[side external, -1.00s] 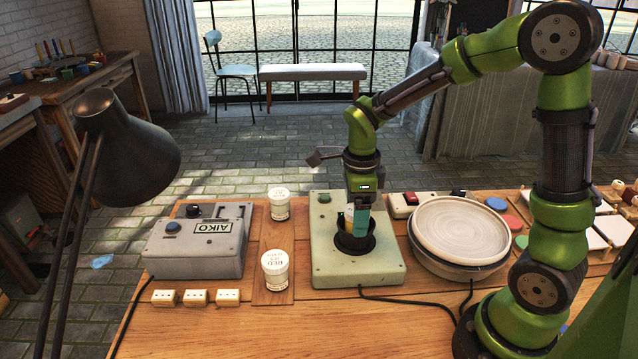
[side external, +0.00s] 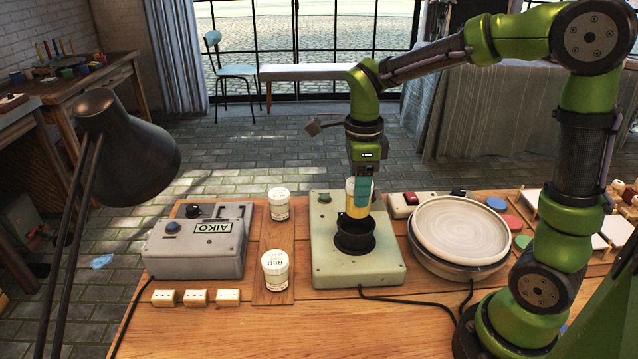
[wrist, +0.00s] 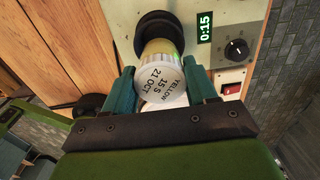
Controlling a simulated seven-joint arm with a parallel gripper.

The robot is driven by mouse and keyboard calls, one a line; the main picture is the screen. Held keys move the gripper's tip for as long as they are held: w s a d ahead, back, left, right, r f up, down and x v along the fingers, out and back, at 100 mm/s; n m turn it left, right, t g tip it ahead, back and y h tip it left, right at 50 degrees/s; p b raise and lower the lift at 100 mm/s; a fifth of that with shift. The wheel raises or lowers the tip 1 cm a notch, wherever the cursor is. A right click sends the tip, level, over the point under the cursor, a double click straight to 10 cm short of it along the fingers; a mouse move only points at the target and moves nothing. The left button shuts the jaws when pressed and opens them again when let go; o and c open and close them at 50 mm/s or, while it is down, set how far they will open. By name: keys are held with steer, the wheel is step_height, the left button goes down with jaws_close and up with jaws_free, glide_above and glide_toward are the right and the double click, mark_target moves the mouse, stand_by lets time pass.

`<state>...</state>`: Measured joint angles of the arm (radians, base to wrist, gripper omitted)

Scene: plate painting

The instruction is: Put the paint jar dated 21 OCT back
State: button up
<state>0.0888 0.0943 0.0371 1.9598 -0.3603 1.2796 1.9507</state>
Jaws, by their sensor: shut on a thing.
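The paint jar dated 21 OCT shows in the wrist view (wrist: 160,82), its white lid reading "YELLOW 15 S 21 OCT". My gripper (wrist: 165,95) is shut on this jar, one teal finger on each side. In the side view the jar's yellow body (side external: 356,205) hangs upright from my gripper (side external: 359,190), just above the black round cup (side external: 355,238) of the pale green machine (side external: 325,270). In the wrist view the machine's display (wrist: 205,28) reads 0:15.
Two white-lidded jars, one at the back (side external: 279,204) and one marked RED (side external: 275,270), stand on a wooden strip (side external: 272,296) left of the machine. A grey AIKO box (side external: 195,245) stands further left. Stacked plates (side external: 460,230) stand to the right.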

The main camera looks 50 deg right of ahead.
step_height(320, 180, up, 2)
steer(key=shift+a+r, duration=0.15)
steer(key=shift+r, duration=0.1)
steer(key=w+a+f+n, duration=0.1)
steer(key=w+a, duration=0.1)
steer(key=w, duration=0.1)
steer(key=w+a+f+n, duration=0.2)
steer(key=w, duration=0.1)
steer(key=w+a+f+n, duration=0.1)
steer(key=w+a, duration=0.2)
steer(key=shift+w+a+f+n, duration=0.1)
steer(key=shift+w+f+n, duration=0.2)
steer(key=shift+f, duration=0.05)
steer(key=w+a+n, duration=0.3)
steer(key=w, duration=0.2)
steer(key=f, duration=1)
steer(key=shift+s+d+f, duration=0.1)
steer(key=shift+s+d, duration=0.05)
steer(key=shift+d, duration=0.1)
steer(key=shift+f, duration=0.1)
steer(key=o, duration=1.2)
